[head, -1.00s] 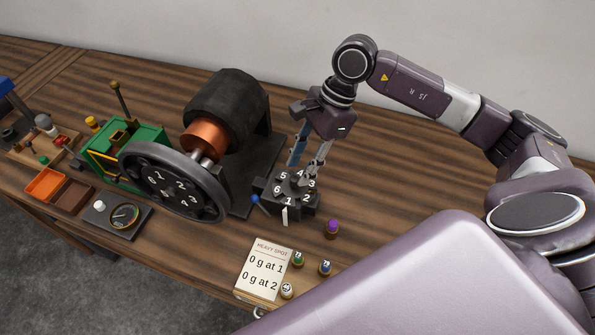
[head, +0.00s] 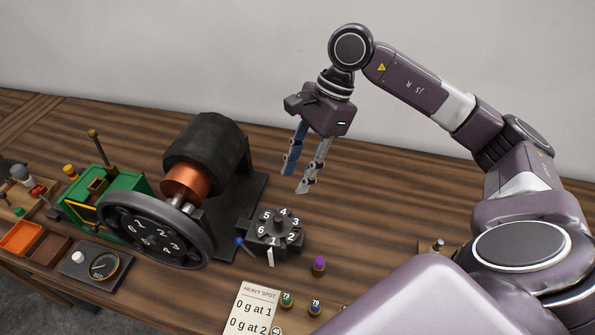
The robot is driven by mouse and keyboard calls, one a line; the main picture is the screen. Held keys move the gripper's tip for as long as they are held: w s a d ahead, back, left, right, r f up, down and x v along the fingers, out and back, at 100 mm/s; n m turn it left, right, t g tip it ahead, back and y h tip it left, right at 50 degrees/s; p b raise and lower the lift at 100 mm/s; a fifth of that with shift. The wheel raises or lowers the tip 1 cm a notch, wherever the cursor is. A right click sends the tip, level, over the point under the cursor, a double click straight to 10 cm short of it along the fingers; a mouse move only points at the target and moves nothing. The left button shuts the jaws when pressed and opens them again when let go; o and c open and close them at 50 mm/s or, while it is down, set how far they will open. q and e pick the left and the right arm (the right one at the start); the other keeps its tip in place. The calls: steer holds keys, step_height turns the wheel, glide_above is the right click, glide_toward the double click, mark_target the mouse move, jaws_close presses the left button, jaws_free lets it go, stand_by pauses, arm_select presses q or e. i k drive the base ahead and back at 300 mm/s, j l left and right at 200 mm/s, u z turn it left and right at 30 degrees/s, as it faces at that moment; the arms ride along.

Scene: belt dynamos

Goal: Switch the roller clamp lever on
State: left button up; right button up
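A dark upright lever with a brass knob (head: 98,148) rises from the green machine (head: 113,200) at the left. A short lever with a blue tip (head: 241,243) sticks out from the left of the numbered dial block (head: 272,238). No label shows which of them is the roller clamp lever. My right gripper (head: 296,181) is open and empty, pointing down above the table behind the dial block, far to the right of the green machine. It touches nothing that I can see. My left gripper is out of view.
A numbered black wheel (head: 155,233) and a black drum with a copper part (head: 187,182) stand between the green machine and the dial block. A gauge box (head: 97,266), a paper pad (head: 256,300) and small knobbed weights (head: 318,266) lie in front. The back right table is clear.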

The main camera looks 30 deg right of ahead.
mark_target(239, 240)
steer(key=k+j, duration=1.55)
steer(key=k, duration=0.15)
